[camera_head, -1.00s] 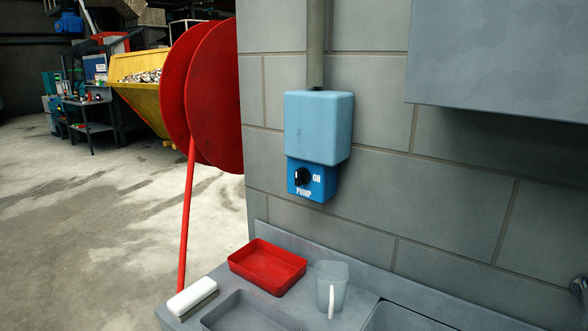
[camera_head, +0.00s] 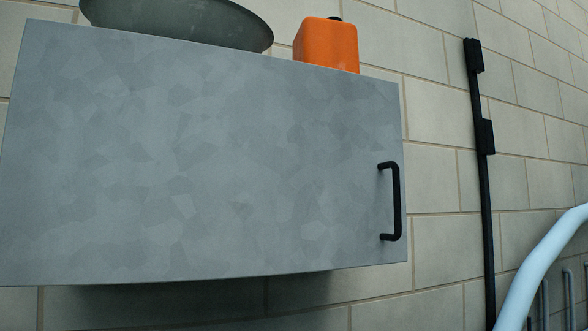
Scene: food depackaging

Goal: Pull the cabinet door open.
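The grey metal cabinet door (camera_head: 200,165) fills the left and middle of the head view. It looks shut. Its black bar handle (camera_head: 396,201) is upright near the door's right edge, and nothing touches it. Neither of my grippers is in view.
A dark round basin (camera_head: 180,22) and an orange container (camera_head: 327,44) stand on top of the cabinet. A black vertical rail (camera_head: 481,150) runs down the block wall (camera_head: 440,180) to the right. A pale blue curved tube (camera_head: 540,262) is at the lower right.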

